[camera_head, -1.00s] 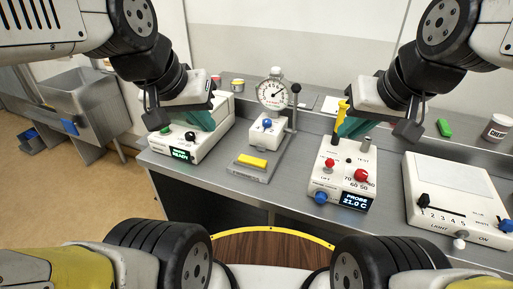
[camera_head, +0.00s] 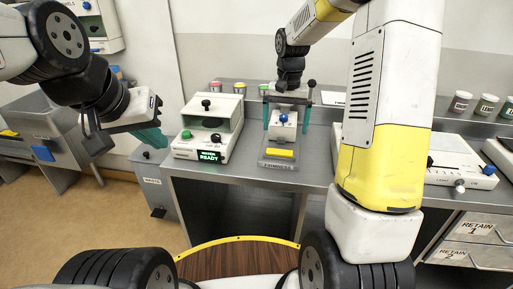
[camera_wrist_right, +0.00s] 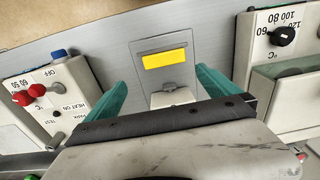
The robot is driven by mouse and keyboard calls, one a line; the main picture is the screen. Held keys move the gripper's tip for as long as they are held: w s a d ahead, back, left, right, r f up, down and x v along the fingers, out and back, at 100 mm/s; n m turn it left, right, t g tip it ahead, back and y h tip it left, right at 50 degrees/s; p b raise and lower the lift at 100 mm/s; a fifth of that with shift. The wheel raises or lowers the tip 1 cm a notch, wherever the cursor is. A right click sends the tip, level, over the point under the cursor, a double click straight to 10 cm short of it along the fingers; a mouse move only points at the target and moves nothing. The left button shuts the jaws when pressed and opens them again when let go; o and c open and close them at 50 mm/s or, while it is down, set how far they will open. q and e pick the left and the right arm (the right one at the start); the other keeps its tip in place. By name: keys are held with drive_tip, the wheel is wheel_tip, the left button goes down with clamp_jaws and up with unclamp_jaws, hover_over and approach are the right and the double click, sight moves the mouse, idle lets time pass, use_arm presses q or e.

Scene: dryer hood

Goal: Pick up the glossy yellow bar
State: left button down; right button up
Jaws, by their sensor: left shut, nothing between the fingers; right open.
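The glossy yellow bar (camera_head: 280,153) lies flat on the grey plate of the firmness stand (camera_head: 278,165), below a small white block with a blue knob (camera_head: 283,118). My right gripper (camera_head: 287,120) is open above the stand, its teal fingers on either side of the block in the picture. In the right wrist view the bar (camera_wrist_right: 164,59) lies ahead of the fingertips (camera_wrist_right: 160,82), roughly centred between them and not held; its distance below the tips is hard to judge. My left gripper (camera_head: 152,138) is shut and empty, left of the stand.
A white device reading READY (camera_head: 209,130) stands left of the stand. In the right wrist view, a device with red knobs (camera_wrist_right: 45,95) and one with a black knob (camera_wrist_right: 280,50) flank the stand. My right arm hides part of the bench.

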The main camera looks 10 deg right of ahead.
sight(279, 151)
drive_tip(key=shift+w+a+f, duration=0.15)
drive_tip(key=shift+a+f, duration=0.05)
drive_tip(key=shift+f, duration=0.3)
drive_tip(key=shift+w+a+f, duration=0.1)
drive_tip(key=shift+a+f, duration=0.1)
drive_tip(key=shift+f, duration=0.3)
drive_tip(key=f, duration=0.7)
drive_tip(key=shift+s+a+f, duration=0.15)
drive_tip(key=shift+s+a, duration=0.05)
drive_tip(key=shift+s, duration=0.1)
drive_tip(key=c, duration=1.4)
